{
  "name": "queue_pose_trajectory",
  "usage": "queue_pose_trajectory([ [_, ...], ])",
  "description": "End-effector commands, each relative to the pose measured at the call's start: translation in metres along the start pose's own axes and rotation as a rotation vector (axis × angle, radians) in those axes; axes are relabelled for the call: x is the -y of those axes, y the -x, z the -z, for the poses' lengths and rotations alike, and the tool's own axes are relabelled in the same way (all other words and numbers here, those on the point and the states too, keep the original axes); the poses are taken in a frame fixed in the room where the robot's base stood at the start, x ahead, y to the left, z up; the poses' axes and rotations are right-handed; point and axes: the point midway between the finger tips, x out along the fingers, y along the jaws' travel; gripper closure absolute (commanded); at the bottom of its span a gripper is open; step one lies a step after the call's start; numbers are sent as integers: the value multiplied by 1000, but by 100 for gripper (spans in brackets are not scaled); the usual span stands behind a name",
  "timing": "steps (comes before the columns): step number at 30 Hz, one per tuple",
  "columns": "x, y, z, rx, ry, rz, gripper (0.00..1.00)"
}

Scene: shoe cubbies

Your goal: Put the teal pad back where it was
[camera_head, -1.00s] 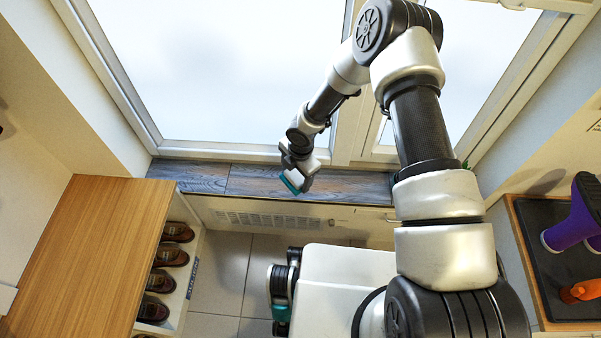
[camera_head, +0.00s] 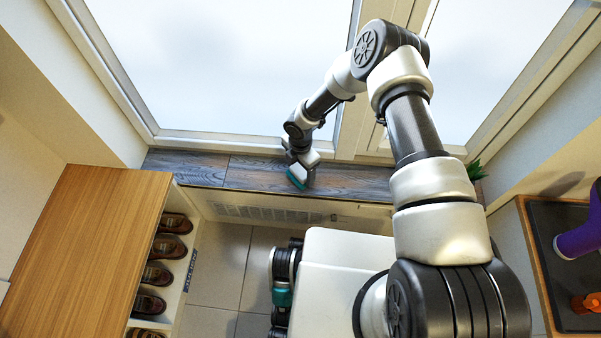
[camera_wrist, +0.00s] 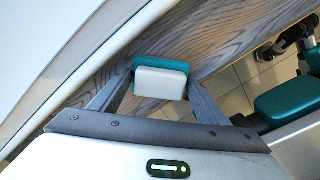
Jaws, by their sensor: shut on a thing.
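The teal pad (camera_head: 296,180) is at the end of my arm, over the dark wooden window sill (camera_head: 254,173). In the wrist view the pad (camera_wrist: 185,66) shows a teal layer with a pale grey-white block on the near side. My gripper (camera_wrist: 160,88) is shut on it, one finger at each side. In the head view my gripper (camera_head: 301,172) is mostly hidden behind its own wrist. The pad is at or just above the sill; I cannot tell whether it touches.
A wooden-topped shoe cubby (camera_head: 90,240) with several brown shoes (camera_head: 171,247) stands at left. A dark tray (camera_head: 570,270) with a purple boot (camera_head: 582,236) and an orange item (camera_head: 586,303) is at right. A green plant (camera_head: 475,170) stands at the sill's right end. The sill left of my gripper is clear.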

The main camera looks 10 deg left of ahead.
Motion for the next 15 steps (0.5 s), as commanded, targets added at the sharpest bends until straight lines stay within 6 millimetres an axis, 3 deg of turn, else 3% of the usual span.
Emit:
queue_pose_trajectory([
  [2, 0, -11, 0, 0, 0, 0, 48],
  [8, 0, -11, 0, 0, 0, -1, 48],
  [9, 0, -11, 0, 0, 0, -1, 24],
  [11, 0, -11, 0, 0, 0, -1, 13],
  [15, 0, -11, 0, 0, 0, -1, 12],
])
